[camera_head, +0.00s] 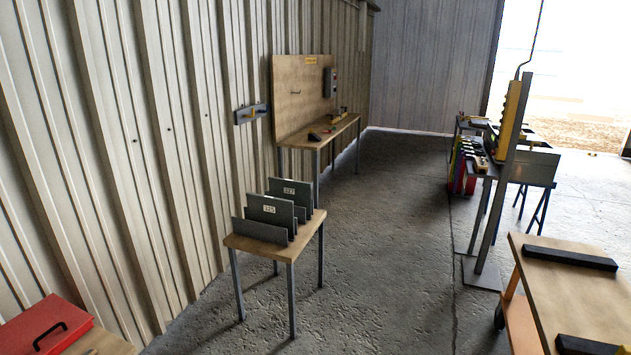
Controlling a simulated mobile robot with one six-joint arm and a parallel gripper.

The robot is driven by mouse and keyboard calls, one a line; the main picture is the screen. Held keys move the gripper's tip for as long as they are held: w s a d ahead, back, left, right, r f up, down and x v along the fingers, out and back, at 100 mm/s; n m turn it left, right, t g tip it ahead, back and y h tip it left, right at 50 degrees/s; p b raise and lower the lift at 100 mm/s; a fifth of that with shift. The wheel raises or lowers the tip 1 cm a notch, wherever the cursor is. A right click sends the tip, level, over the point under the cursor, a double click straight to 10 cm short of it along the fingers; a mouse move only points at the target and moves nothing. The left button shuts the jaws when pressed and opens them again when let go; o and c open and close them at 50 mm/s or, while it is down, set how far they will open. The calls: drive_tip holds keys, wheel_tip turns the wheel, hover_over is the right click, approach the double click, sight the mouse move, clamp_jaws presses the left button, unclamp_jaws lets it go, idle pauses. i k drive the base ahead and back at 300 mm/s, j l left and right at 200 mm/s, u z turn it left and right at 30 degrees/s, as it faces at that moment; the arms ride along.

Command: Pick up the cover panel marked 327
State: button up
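Grey panels stand upright in a rack on a small wooden table (246,246) near the corrugated wall. The rear panel (284,184) carries a small white label whose number is too small to read surely; it looks like 327 or 227. The panel in front of it (258,205) has a label that looks like 325 or 125. A lower grey plate (262,231) stands at the front and shows no label. The lower part of the rear panel is hidden by the panel in front. My gripper is not in view.
A workbench (345,127) with a backboard stands behind the small table. A red case (42,326) is at the lower left. A wooden-topped cart (560,285) with black bars and a grey post (510,170) stand right. The middle floor is clear.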

sight(298, 192)
drive_tip(key=i+l+z, duration=0.15)
drive_tip(key=i, duration=0.95)
drive_tip(key=i+l+z, duration=0.15)
drive_tip(key=i, duration=1)
drive_tip(key=i+l, duration=0.1)
drive_tip(key=i, duration=0.45)
drive_tip(key=i+u, duration=0.1)
drive_tip(key=i, duration=0.45)
drive_tip(key=i+l, duration=0.2)
drive_tip(key=i, duration=0.4)
drive_tip(key=i+j+u, duration=0.25)
drive_tip(key=u, duration=0.15)
drive_tip(key=i+j+u, duration=0.1)
drive_tip(key=i+u, duration=0.7)
drive_tip(key=k+j, duration=0.05)
drive_tip(key=k, duration=0.05)
